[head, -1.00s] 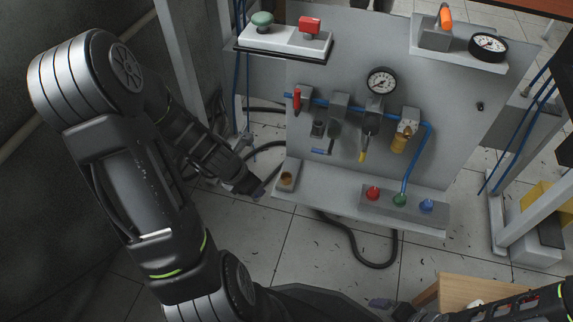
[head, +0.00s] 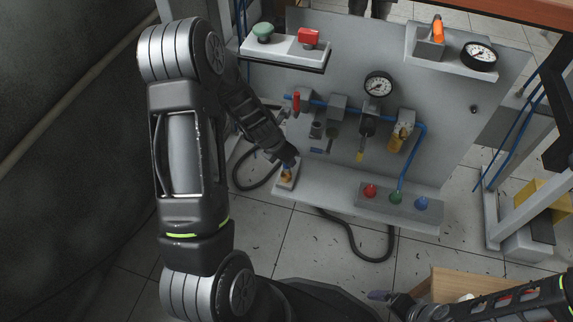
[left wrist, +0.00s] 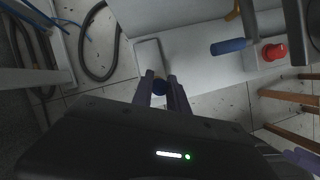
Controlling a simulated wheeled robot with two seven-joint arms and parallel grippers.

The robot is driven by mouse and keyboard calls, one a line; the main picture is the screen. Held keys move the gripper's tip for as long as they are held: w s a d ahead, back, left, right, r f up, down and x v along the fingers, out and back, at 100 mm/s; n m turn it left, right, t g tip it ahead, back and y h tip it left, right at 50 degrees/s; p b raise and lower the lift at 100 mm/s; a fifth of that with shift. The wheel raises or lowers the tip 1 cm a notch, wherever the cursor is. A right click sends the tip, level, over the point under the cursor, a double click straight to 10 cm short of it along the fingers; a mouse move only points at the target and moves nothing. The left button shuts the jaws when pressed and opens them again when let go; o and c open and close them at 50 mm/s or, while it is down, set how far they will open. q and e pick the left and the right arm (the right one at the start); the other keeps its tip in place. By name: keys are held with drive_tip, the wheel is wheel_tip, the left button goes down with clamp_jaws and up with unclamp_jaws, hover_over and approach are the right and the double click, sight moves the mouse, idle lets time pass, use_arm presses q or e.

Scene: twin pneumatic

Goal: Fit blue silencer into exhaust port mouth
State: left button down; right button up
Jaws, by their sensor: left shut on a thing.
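My left gripper (head: 290,164) is at the left end of the panel's shelf, shut on the blue silencer. In the left wrist view the silencer (left wrist: 159,88) shows as a small dark blue piece between the two fingertips. The fingers hide most of it. The exhaust port block (head: 287,182) is pale, with a brass-coloured mouth (head: 287,177) just under the gripper. The silencer is at or just above the mouth; I cannot tell whether it has entered. My right gripper (head: 380,296) is low in the head view, away from the panel, its jaw opening unclear.
The shelf (head: 325,190) is bare between the port block and the console with red (head: 370,190), green and blue knobs. A blue-handled lever (left wrist: 230,46), gauge (head: 378,84) and blue tubing stand above. A black hose (head: 365,258) lies on the floor.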

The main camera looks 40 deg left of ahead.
use_arm(q)
wheel_tip(320, 180, down, 4)
drive_tip(key=shift+s+r+b, duration=0.1)
drive_tip(key=shift+r+b, duration=0.15)
drive_tip(key=shift+b, duration=0.5)
use_arm(e)
drive_tip(key=f, duration=0.2)
drive_tip(key=shift+w+f, duration=0.2)
drive_tip(key=shift+f, duration=0.1)
use_arm(q)
drive_tip(key=shift+f, duration=0.15)
drive_tip(key=c, duration=1.3)
unclamp_jaws()
use_arm(e)
drive_tip(key=shift+f, duration=0.15)
